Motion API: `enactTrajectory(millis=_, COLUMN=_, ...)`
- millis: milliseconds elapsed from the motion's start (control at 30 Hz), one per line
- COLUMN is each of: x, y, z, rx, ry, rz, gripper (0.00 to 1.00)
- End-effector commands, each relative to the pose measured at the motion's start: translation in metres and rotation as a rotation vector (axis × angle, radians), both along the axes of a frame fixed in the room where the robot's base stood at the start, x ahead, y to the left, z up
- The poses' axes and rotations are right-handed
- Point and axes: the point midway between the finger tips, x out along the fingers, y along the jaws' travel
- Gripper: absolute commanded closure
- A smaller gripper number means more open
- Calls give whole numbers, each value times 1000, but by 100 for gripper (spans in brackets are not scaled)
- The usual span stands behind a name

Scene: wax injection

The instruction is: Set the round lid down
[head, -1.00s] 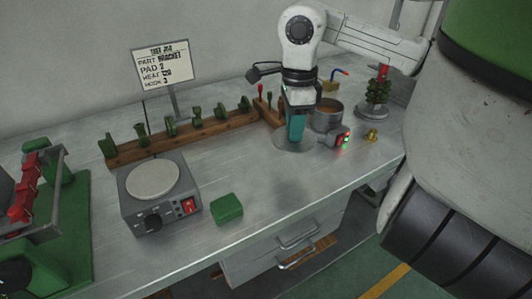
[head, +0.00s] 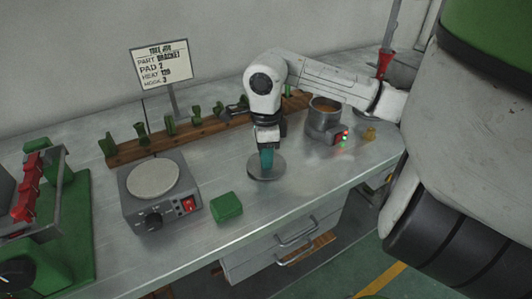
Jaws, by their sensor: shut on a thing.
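The round lid (head: 253,172) is a flat grey disc below my gripper, in the middle of the bench. My gripper (head: 267,162) points down and is shut on the lid at its centre; the teal fingers hide the grip itself. The lid looks level and is at or very near the bench top; I cannot tell if it touches. The wax pot (head: 322,122) stands uncovered to the right of the lid, with brown wax inside and red and green lights on its front.
A green block (head: 227,207) and a hot plate (head: 155,195) stand left of the lid. A wooden rack (head: 150,153) with green pieces runs behind. A small brass piece (head: 368,134) lies right of the pot. Bare bench surrounds the lid's front.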

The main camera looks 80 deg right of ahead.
Motion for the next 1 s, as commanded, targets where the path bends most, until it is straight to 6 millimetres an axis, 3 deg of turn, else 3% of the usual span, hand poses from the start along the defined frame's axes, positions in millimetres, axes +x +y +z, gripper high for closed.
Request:
enactTrajectory(millis=233, x=0, y=0, z=-3, rx=0, ry=0, rz=0, gripper=100)
enactTrajectory(millis=267, x=0, y=0, z=-3, rx=0, ry=0, rz=1, gripper=73)
enactTrajectory(millis=500, x=0, y=0, z=-2, rx=0, ry=0, rz=0, gripper=50)
enactTrajectory(millis=833, x=0, y=0, z=1, rx=0, ry=-1, rz=0, gripper=48)
enactTrajectory(millis=1000, x=0, y=-1, z=20, rx=-4, ry=0, rz=1, gripper=48)
